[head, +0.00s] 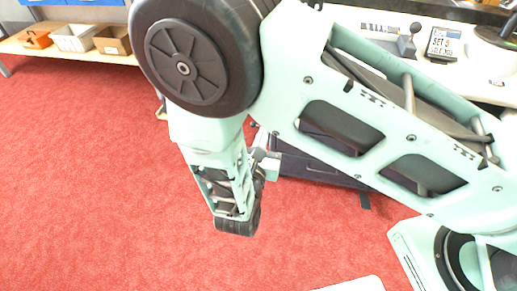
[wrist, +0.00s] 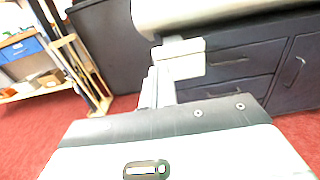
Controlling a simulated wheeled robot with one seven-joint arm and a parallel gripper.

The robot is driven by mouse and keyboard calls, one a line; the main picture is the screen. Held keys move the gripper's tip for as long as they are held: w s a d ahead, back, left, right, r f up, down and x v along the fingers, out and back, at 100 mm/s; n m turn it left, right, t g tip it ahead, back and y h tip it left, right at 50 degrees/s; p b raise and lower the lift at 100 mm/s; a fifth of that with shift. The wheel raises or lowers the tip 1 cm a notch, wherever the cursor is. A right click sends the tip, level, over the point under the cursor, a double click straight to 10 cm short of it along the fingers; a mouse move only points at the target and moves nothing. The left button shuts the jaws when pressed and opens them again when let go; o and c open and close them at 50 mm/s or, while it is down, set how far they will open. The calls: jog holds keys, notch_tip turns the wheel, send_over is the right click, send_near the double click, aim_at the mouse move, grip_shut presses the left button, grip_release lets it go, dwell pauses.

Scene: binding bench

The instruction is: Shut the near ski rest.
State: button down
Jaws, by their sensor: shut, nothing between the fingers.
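My gripper (head: 266,160) is partly hidden behind my wrist in the head view, in front of the dark cabinet under the bench. In the wrist view my gripper (wrist: 178,62) shows as pale, shut fingers with nothing seen between them. They point towards the drawer fronts, just below the pale rounded bench edge (wrist: 215,10). I cannot make out the near ski rest for certain in either view; my arm covers much of the bench in the head view. Whether my gripper touches anything there I cannot tell.
The white bench top (head: 375,24) holds a small display (head: 443,44) and a grey clamp-like device (head: 407,42). Dark drawers (wrist: 225,62) lie below it. A shelf with bins (head: 74,38) stands at the far left. The red carpet (head: 90,180) is clear.

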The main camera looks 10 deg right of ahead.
jog(key=x, duration=0.7)
jog(key=x, duration=1.7)
jog(key=shift+w+b, duration=0.15)
jog(key=shift+b, duration=0.2)
jog(key=shift+d+r, duration=0.1)
jog(key=shift+d, duration=0.05)
